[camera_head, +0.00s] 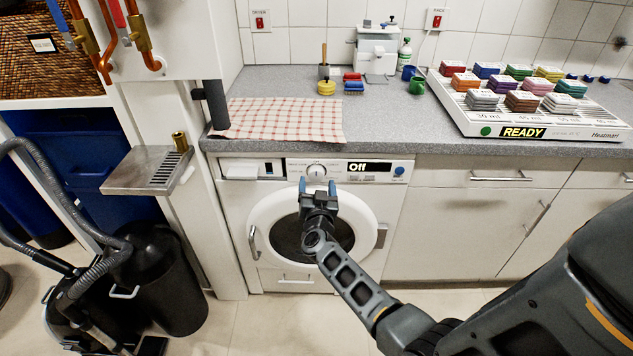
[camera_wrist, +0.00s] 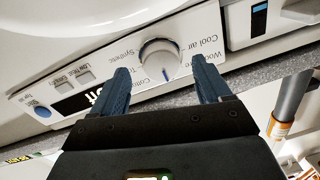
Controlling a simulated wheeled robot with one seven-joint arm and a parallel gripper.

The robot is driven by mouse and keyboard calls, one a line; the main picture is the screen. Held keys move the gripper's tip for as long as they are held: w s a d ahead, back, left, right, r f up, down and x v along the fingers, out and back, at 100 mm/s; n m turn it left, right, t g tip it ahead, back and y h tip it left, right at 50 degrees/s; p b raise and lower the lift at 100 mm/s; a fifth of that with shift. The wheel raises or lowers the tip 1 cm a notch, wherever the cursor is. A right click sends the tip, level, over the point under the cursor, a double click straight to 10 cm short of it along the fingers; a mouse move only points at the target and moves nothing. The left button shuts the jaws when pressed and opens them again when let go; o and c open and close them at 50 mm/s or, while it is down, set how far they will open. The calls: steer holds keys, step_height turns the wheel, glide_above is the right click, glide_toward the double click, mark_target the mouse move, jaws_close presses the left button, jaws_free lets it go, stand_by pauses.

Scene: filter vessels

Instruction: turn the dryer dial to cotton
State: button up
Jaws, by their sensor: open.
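The dryer (camera_head: 268,215) stands under the counter, with its dial (camera_head: 316,171) in the middle of the control panel. In the wrist view the white round dial (camera_wrist: 158,62) appears upside down, with Synthetic, Cotton, Wool and Cool air printed around it. A dark pointer line on the dial faces the gripper side, between Cotton and Wool. The display (camera_head: 370,167) reads Off. My gripper (camera_head: 317,187) is open in front of the panel. In the wrist view its two blue-grey fingers (camera_wrist: 161,72) are on either side of the dial; I cannot tell whether they touch it.
A blue round button (camera_head: 399,171) and small buttons sit right of the dial. The detergent drawer (camera_head: 240,170) is at left. A checked cloth (camera_head: 285,118) lies on the counter above. A metal shelf (camera_head: 140,172) juts out at left.

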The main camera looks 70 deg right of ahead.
mark_target(316, 174)
steer(key=shift+x, duration=1.35)
steer(key=shift+c, duration=0.3)
steer(key=c, duration=1)
steer(key=m+b, duration=0.2)
steer(key=m, duration=0.2)
steer(key=shift+w+a+f, duration=0.1)
steer(key=shift+m+h+b, duration=0.3)
steer(key=shift+m+b, duration=0.4)
steer(key=shift+m, duration=1.8)
